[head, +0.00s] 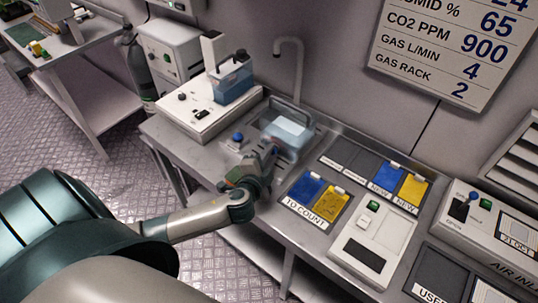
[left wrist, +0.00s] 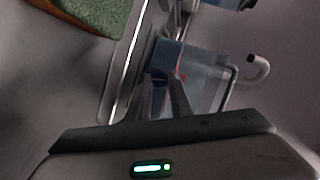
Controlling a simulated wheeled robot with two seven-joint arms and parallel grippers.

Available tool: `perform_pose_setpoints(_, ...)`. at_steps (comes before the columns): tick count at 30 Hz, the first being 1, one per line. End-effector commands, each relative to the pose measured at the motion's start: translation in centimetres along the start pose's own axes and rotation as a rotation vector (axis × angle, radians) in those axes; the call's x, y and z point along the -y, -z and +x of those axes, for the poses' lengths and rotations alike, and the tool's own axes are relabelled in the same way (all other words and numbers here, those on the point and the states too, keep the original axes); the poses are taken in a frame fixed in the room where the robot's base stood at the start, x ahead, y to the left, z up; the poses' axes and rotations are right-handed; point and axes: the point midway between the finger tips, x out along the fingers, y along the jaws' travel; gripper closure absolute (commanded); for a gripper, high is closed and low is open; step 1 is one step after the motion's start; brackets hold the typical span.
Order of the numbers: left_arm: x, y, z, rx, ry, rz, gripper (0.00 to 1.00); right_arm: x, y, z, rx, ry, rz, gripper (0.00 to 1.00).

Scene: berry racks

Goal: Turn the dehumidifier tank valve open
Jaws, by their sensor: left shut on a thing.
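A clear, pale-blue tank (head: 287,131) sits in the metal sink at the back of the bench. It also shows in the left wrist view (left wrist: 205,75). My left gripper (head: 264,153) is at the tank's near-left end, with its jaws shut on a small part there, which looks like the tank valve (left wrist: 158,80). The fingers hide most of the valve, so its angle cannot be told. My right gripper is in neither view.
A grey tap (head: 290,48) arches over the sink. A white machine (head: 205,108) with a blue container (head: 232,80) stands left of it. A blue knob (head: 238,137) is close to my left gripper. Blue and yellow cards and a white device (head: 372,240) lie to the right.

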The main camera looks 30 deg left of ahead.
Motion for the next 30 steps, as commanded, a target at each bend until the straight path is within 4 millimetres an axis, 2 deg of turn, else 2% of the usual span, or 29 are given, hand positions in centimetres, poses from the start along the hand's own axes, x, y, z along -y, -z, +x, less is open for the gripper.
perform_pose_setpoints(12, -0.6, 0.1, 0.0, 0.025, 0.105, 0.245, 1.00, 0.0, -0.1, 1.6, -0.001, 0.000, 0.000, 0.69)
perform_pose_setpoints(30, -0.5, 0.1, 0.0, 0.028, 0.124, 0.290, 1.00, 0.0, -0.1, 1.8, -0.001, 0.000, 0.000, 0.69)
